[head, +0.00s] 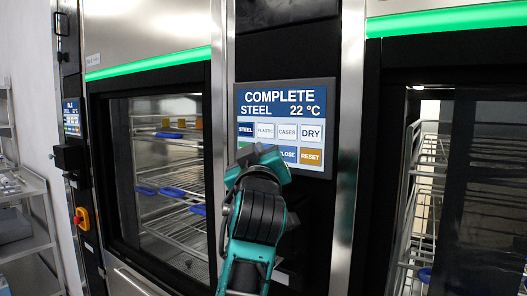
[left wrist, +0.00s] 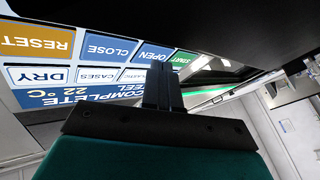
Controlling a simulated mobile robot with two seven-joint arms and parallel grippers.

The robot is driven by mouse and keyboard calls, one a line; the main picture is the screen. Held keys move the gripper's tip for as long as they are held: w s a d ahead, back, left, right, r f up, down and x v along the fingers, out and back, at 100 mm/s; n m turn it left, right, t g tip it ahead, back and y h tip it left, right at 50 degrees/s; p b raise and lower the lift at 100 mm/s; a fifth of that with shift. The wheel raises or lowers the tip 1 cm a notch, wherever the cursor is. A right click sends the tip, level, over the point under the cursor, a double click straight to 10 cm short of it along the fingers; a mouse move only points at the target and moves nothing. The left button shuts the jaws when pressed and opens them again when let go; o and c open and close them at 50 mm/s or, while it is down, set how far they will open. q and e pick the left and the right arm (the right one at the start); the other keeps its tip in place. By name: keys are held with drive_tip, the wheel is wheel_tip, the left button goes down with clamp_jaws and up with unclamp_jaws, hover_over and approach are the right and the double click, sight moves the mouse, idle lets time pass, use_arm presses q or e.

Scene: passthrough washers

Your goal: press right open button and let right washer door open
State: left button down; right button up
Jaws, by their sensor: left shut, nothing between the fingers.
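The right washer's control panel (head: 285,128) reads COMPLETE, STEEL, 22 °C. My left gripper (head: 262,155) is shut and empty in front of the panel's lower left, hiding the OPEN and START buttons in the head view. In the left wrist view the panel appears upside down. There the shut fingers (left wrist: 161,62) reach the lower edge of the blue OPEN button (left wrist: 154,52); I cannot tell whether they touch it. The right washer door (head: 485,190) is a dark pane at the right; I cannot tell whether it is shut. My right gripper is not in view.
The CLOSE button (left wrist: 108,48) and RESET button (left wrist: 37,41) lie beside OPEN, with green START (left wrist: 184,60) on its other side. A wire rack (head: 423,190) shows inside the right washer. The left washer door (head: 165,185) looks shut, with racks behind it. Metal shelves (head: 22,187) stand far left.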

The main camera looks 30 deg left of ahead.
use_arm(q)
drive_tip(key=shift+s+r, duration=0.1)
drive_tip(key=shift+s, duration=0.25)
drive_tip(key=shift+f, duration=0.2)
drive_tip(key=shift+s+a+p, duration=0.2)
drive_tip(key=shift+s+p, duration=0.2)
drive_tip(key=shift+s, duration=2.15)
